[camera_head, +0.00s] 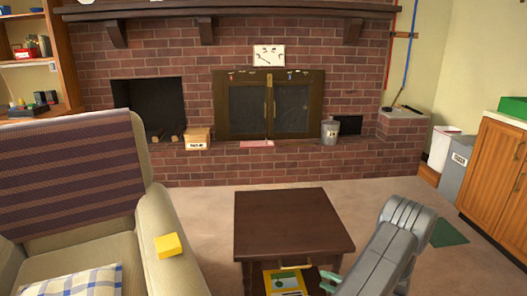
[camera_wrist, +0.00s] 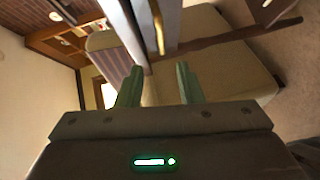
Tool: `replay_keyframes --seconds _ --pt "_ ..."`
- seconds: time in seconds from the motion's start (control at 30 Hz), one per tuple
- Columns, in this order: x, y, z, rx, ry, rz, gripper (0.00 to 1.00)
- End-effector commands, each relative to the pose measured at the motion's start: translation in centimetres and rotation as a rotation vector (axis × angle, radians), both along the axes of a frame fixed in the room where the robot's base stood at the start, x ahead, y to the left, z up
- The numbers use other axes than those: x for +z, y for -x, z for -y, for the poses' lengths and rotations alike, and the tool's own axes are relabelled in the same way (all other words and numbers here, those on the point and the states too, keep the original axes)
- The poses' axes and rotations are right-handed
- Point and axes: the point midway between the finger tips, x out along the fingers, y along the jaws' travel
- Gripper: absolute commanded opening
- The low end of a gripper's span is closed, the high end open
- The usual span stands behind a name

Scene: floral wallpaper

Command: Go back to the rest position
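My gripper (camera_wrist: 159,70) shows in the wrist view with its two green fingers spread apart. I see nothing held between them. In the head view my grey arm reaches in from the lower right, and a green part of the gripper (camera_head: 329,280) shows beside the front of the small dark wooden table (camera_head: 292,222). The rest of the gripper is hidden or out of the picture there.
A yellow-edged item (camera_head: 288,281) lies under the table's front edge. A wooden cabinet (camera_head: 497,180) stands at right. Carpet is free between table and brick fireplace (camera_head: 270,165).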

Motion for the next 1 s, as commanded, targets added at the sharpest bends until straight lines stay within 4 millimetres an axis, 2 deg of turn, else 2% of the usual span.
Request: replay_keyframes --seconds 0.03,0.63,0.7,0.87,1.0 --pt "-0.5 -1.0 -1.5 0.012 -0.002 0.000 0.33" --pt "-2.2 -8.5 -10.9 0.011 -0.001 -0.001 0.33" --pt "-2.0 -6.6 -10.2 0.004 -0.002 -0.005 0.33" --pt "-1.9 -3.4 -10.0 0.002 -0.004 -0.004 0.33" --pt "-1.2 -1.7 -7.5 0.002 -0.001 -0.001 0.33"
